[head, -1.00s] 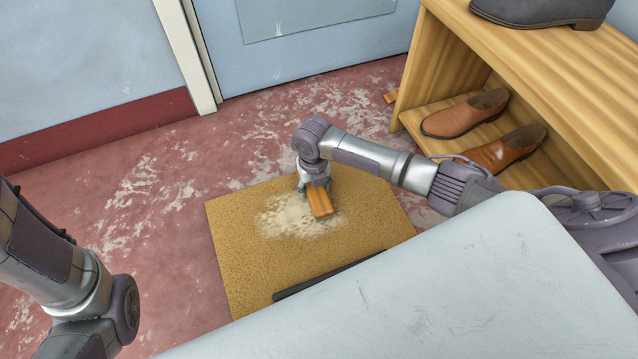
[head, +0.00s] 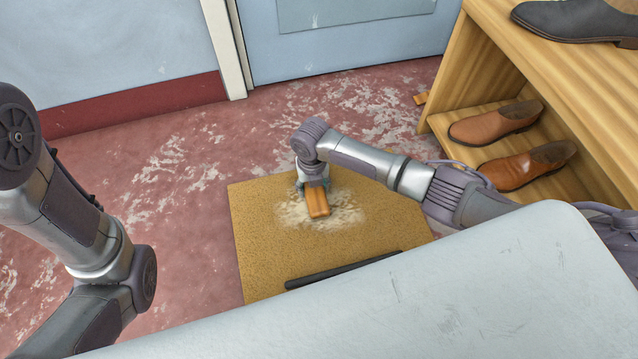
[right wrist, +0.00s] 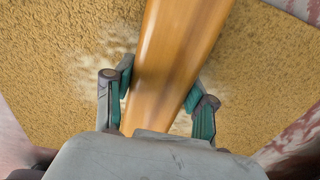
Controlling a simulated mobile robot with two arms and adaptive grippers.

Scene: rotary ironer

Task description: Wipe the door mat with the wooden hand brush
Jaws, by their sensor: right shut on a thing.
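The tan door mat (head: 270,250) lies on the red floor, with a pale dusty patch (head: 345,216) near its middle. My right gripper (head: 312,187) is over the mat, shut on the wooden hand brush (head: 317,203). In the right wrist view the brush (right wrist: 180,50) runs between the two fingers (right wrist: 158,98), with the mat (right wrist: 50,60) behind it. The brush is low over the patch; its underside is hidden, so contact cannot be told. The left arm shows at the left, but its gripper is out of view.
A wooden shoe rack (head: 470,75) stands at the right with brown shoes (head: 495,123) and a dark shoe (head: 570,20). A dark bar (head: 345,270) lies on the mat's near part. A blue door (head: 300,50) is at the back. Bare floor (head: 170,200) lies left of the mat.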

